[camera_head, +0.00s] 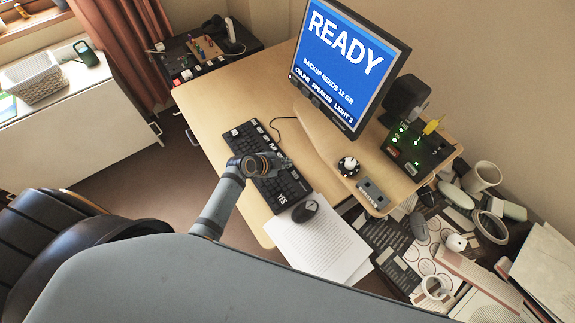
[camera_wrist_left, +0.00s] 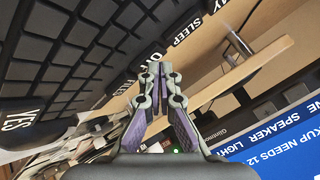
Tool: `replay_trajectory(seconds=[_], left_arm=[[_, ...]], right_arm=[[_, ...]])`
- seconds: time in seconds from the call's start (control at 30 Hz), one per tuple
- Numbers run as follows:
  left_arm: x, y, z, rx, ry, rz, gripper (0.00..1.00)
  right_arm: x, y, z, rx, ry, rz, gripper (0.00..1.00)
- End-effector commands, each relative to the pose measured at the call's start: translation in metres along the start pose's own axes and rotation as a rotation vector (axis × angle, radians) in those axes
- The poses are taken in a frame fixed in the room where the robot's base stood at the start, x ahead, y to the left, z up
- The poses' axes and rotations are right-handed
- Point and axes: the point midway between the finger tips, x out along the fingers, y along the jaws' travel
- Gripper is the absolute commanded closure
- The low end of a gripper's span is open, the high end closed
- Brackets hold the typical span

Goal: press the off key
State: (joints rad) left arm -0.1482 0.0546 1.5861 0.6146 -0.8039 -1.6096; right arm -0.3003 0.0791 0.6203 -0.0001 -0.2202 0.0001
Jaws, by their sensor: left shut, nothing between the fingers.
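A black keyboard (camera_head: 241,139) lies on the wooden desk, with a large white YES label at its near end. My left gripper (camera_head: 284,161) is shut and empty over the keyboard's right part. In the left wrist view the closed fingertips (camera_wrist_left: 155,62) point along the row of labelled keys, beside a partly covered label. A YES key (camera_wrist_left: 22,117) is at left and a SLEEP key (camera_wrist_left: 188,28) further along. The off key cannot be read for certain; the fingers cover part of the row. Contact with a key cannot be told. My right gripper is not in view.
A monitor (camera_head: 345,62) showing READY stands on a raised wooden shelf (camera_head: 325,132) right of the keyboard. A mouse (camera_head: 305,211) sits on printed paper (camera_head: 318,245) at the near side. A black box with green lights (camera_head: 416,149) and a cluttered dark table are further right.

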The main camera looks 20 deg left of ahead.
Motion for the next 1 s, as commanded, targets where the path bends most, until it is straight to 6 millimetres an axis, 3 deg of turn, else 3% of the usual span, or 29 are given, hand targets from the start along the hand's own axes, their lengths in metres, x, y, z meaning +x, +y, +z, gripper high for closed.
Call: replay_trajectory(seconds=[0.6,1.0], left_arm=[[0.003,0.002,0.002,0.0,0.0,0.001,1.0],[-0.01,-0.007,-0.007,0.0,0.0,0.001,1.0]], right_arm=[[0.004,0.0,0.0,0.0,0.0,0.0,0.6],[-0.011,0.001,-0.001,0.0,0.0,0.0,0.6]])
